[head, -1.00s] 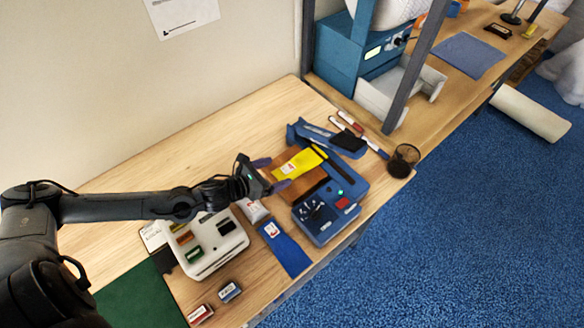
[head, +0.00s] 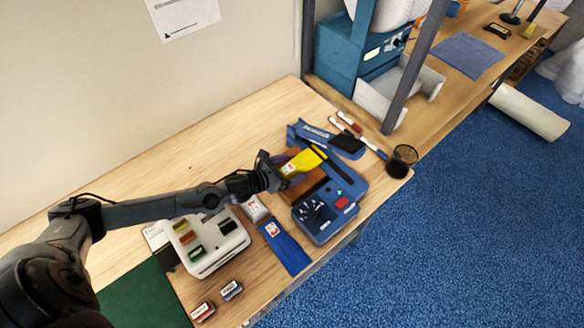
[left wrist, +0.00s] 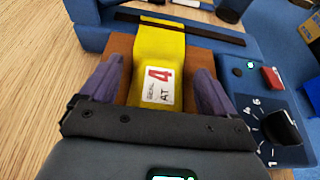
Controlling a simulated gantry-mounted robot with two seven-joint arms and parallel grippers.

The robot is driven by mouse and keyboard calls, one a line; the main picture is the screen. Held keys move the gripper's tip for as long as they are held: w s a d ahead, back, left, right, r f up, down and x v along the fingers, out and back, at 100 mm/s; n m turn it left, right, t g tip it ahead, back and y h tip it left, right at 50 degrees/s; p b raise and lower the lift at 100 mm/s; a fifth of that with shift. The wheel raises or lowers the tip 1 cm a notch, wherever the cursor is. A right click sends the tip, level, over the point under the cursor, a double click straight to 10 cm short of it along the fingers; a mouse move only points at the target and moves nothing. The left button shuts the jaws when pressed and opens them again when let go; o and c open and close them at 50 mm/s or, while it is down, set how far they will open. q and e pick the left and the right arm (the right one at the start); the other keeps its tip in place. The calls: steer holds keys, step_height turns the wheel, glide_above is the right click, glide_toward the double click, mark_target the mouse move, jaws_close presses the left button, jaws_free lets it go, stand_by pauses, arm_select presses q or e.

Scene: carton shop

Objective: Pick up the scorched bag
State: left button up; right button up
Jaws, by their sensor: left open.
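A yellow bag (head: 305,160) with a white label lies on the brown plate of a blue heat sealer (head: 347,178). In the left wrist view the yellow bag (left wrist: 160,60) has a label reading "SEAL AT 4". My left gripper (left wrist: 158,88) is open, with one purple finger on each side of the bag's near part. In the head view my left gripper (head: 284,170) is at the bag's left end, its fingers partly hidden. I see no clear scorch mark on the bag, and its near end is hidden by the gripper. My right gripper is not in view.
A blue bag (head: 284,246) and a small white bag (head: 255,209) lie in front of the sealer. A black mesh cup (head: 403,160) stands at the table's right edge. The table behind my left arm is clear.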

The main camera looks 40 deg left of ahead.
arm_select(q)
steer(key=c, duration=1.1)
steer(key=shift+r, duration=0.15)
